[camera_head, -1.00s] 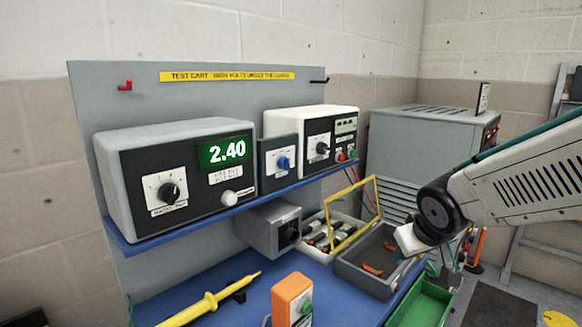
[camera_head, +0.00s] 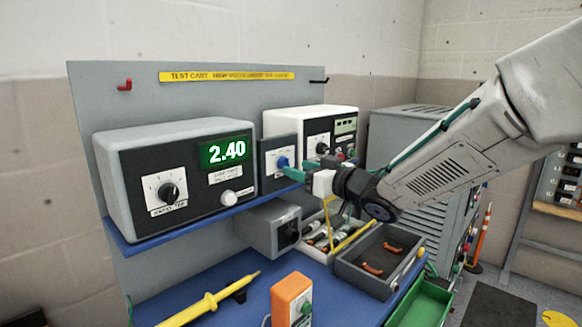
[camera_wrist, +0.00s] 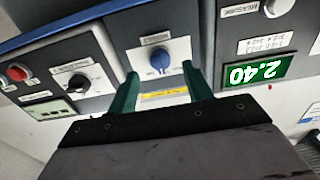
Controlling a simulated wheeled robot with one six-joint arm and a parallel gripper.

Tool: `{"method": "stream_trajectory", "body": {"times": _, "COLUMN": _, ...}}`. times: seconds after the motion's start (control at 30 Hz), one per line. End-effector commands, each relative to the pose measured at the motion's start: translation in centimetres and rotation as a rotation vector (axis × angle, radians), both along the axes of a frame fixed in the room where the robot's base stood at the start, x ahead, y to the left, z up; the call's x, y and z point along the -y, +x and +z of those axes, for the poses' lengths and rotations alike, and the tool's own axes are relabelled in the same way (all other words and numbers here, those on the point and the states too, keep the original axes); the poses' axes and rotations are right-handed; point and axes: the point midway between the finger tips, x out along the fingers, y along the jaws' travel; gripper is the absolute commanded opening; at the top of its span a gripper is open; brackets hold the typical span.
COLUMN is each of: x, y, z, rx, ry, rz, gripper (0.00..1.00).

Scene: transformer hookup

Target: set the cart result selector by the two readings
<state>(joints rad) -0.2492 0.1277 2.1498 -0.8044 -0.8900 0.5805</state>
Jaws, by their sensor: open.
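The result selector, a blue knob (camera_head: 283,163) on a small dark grey box (camera_head: 265,190), sits on the cart's shelf between two larger instruments. The left instrument (camera_head: 120,172) shows 2.40 on its green display (camera_head: 225,151); the same display appears upside down in the wrist view (camera_wrist: 257,72). My gripper (camera_head: 297,172) is in front of the selector. In the wrist view, its green fingers (camera_wrist: 162,82) are open on either side of the blue knob (camera_wrist: 160,61), with the tips a little short of it or level with it; contact cannot be told.
A yellow probe (camera_head: 210,302) and an orange device (camera_head: 291,300) lie on the blue worktop (camera_head: 250,300). A grey cabinet (camera_head: 400,125) stands behind.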

Motion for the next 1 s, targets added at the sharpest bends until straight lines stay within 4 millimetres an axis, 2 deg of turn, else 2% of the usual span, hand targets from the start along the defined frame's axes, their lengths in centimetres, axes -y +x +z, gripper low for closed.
{"method": "stream_trajectory", "body": {"times": 0.1, "x": -1.5, "y": 1.2, "z": -0.1, "rx": -0.001, "ry": -0.001, "rz": 0.002, "gripper": 0.50}}
{"method": "stream_trajectory", "body": {"times": 0.27, "x": -2.7, "y": 2.3, "z": 0.0, "rx": 0.000, "ry": 0.000, "rz": 0.001, "gripper": 0.50}}
{"method": "stream_trajectory", "body": {"times": 0.6, "x": -3.1, "y": 2.6, "z": 0.0, "rx": 0.000, "ry": -0.001, "rz": 0.000, "gripper": 0.50}}
{"method": "stream_trajectory", "body": {"times": 0.77, "x": -3.0, "y": 2.6, "z": 0.0, "rx": 0.000, "ry": -0.001, "rz": -0.001, "gripper": 0.06}}
{"method": "stream_trajectory", "body": {"times": 1.0, "x": -3.0, "y": 2.6, "z": 0.0, "rx": -0.007, "ry": 0.005, "rz": 0.000, "gripper": 0.06}}
